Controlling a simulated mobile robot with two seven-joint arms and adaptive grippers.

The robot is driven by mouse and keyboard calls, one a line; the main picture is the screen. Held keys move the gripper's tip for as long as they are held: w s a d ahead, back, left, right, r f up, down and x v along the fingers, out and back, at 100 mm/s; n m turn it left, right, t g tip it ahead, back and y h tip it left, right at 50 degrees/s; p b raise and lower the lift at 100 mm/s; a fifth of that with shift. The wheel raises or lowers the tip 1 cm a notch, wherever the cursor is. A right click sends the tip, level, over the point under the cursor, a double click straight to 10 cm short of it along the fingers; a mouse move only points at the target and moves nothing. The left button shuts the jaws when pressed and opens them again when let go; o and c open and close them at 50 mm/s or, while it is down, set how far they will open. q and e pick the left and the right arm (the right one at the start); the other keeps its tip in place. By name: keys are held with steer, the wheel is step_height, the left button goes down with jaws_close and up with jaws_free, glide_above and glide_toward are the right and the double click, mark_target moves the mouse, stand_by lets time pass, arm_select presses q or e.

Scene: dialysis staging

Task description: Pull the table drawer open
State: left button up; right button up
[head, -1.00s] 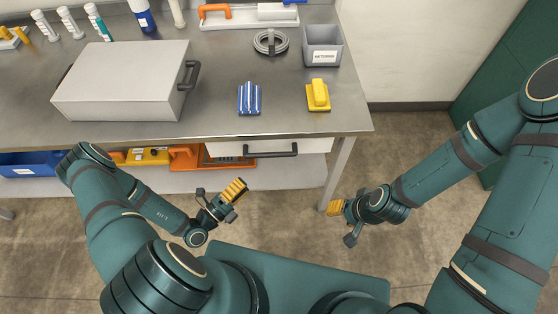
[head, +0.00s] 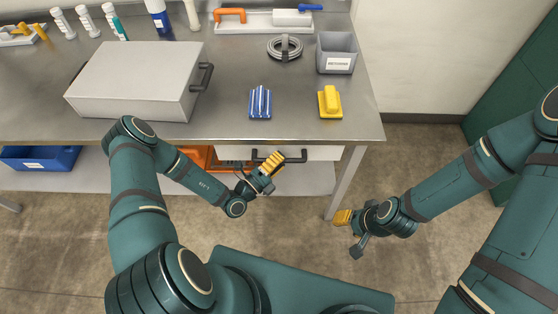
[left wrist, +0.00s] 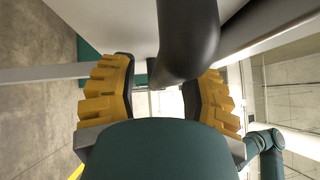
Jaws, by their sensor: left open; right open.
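The white table drawer (head: 318,153) sits under the right part of the steel tabletop and looks shut. Its dark bar handle (head: 268,153) is partly hidden by my left gripper (head: 270,168), whose yellow fingers are open right at it. In the left wrist view the dark handle (left wrist: 188,40) looms large, seen between the two open fingers of my left gripper (left wrist: 160,95). Whether a finger touches it I cannot tell. My right gripper (head: 343,218) is open and empty, low near the table's right leg, away from the drawer.
On the steel table (head: 225,122) are a grey case (head: 135,85), a blue striped pack (head: 260,102), a yellow block (head: 330,102), a coiled cable (head: 285,47) and a grey bin (head: 336,55). A lower shelf (head: 310,182) lies below. The floor around the right gripper is clear.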

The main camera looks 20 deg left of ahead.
arm_select(q)
steer(key=shift+w, duration=0.1)
steer(key=shift+c, duration=0.5)
jaws_close()
